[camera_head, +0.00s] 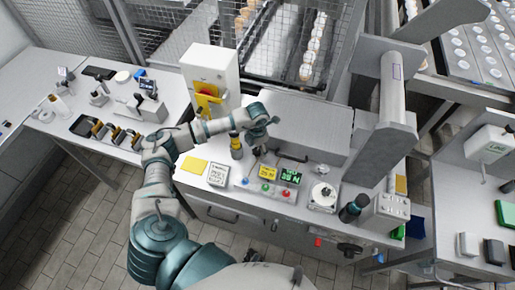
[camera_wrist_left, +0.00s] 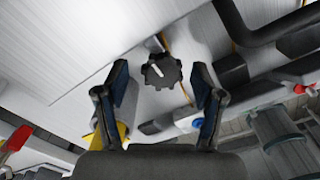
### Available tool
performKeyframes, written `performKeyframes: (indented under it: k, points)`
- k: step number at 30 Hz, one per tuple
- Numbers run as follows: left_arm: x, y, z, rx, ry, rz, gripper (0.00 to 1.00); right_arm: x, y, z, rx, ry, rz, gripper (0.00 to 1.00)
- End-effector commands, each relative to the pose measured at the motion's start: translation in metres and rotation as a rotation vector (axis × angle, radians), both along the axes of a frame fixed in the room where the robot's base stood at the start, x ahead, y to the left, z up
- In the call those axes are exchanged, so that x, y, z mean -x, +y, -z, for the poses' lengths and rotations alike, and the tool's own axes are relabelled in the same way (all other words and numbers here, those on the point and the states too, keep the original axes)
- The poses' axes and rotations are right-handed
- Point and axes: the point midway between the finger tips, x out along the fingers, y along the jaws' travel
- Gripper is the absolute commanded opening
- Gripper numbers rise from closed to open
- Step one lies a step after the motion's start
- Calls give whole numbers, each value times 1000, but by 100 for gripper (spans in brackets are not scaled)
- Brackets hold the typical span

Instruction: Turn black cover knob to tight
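The black cover knob (camera_wrist_left: 161,71) shows in the left wrist view as a scalloped round knob with a white pointer line, set on a pale metal surface. The pointer slants to the upper left. My left gripper (camera_wrist_left: 160,75) is open, with one dark finger on each side of the knob and a visible gap to both. In the head view my left gripper (camera_head: 260,149) reaches down over the machine top, behind the button panel. I cannot make out the knob there; the gripper seems to hide it. My right gripper is not in view.
A black bar handle (camera_head: 292,157) lies close to the right of the left gripper. A large metal housing (camera_head: 310,128) stands behind.

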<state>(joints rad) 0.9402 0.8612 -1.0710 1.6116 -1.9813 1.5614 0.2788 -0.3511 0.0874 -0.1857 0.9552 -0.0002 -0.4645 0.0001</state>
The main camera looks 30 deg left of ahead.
Motion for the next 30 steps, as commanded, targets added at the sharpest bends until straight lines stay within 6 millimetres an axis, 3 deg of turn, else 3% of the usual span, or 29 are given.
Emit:
performKeyframes:
  k: [8, 21, 30]
  points:
    - [-1, -1, -11, 2, -2, 1, 68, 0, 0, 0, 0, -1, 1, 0]
    - [-2, 1, -100, 2, -2, 0, 68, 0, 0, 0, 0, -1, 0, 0]
    - [-1, 1, -119, 2, 2, 0, 68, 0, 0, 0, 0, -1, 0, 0]
